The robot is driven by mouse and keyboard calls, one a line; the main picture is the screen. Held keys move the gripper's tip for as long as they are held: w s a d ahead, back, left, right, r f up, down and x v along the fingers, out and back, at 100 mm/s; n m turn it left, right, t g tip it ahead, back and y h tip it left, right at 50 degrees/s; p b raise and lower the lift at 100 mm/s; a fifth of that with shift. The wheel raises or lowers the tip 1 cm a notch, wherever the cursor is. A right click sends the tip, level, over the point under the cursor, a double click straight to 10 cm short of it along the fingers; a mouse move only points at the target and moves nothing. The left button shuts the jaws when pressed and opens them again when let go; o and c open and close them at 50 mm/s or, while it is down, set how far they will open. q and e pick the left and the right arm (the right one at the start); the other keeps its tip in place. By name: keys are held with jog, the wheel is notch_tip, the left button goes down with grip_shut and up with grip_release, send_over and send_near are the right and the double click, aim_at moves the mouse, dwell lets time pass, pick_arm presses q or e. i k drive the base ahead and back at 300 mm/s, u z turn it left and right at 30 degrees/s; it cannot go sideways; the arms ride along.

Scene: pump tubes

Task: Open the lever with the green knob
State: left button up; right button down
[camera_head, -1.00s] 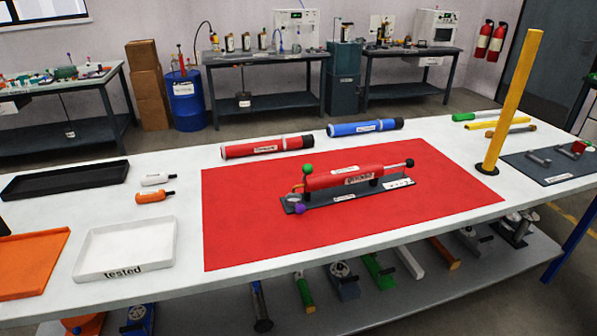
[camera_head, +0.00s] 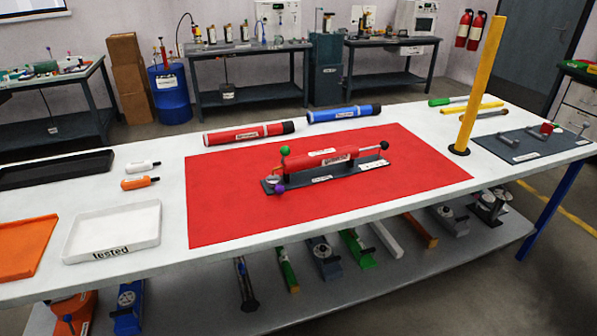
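A red pump tube (camera_head: 316,162) lies on a dark base plate (camera_head: 330,180) on the red mat (camera_head: 225,215) in the middle of the white table. At its left end a green knob (camera_head: 285,151) stands up above the tube, and a purple knob (camera_head: 279,188) sits lower, by a small round gauge (camera_head: 271,179). A black knob (camera_head: 384,145) is at the right end. The lever under the green knob is too small to make out clearly. Neither of my grippers shows.
A yellow post (camera_head: 481,85) stands at the right of the mat. A red tube (camera_head: 247,133) and a blue tube (camera_head: 344,113) lie behind it. White and black trays, an orange bottle (camera_head: 140,183) and a white bottle are on the left. The mat's front is clear.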

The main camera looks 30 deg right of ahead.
aim_at(285, 150)
jog(key=k, duration=0.3)
jog(key=z, duration=0.75)
jog(key=i, duration=0.75)
jog(key=u, duration=1)
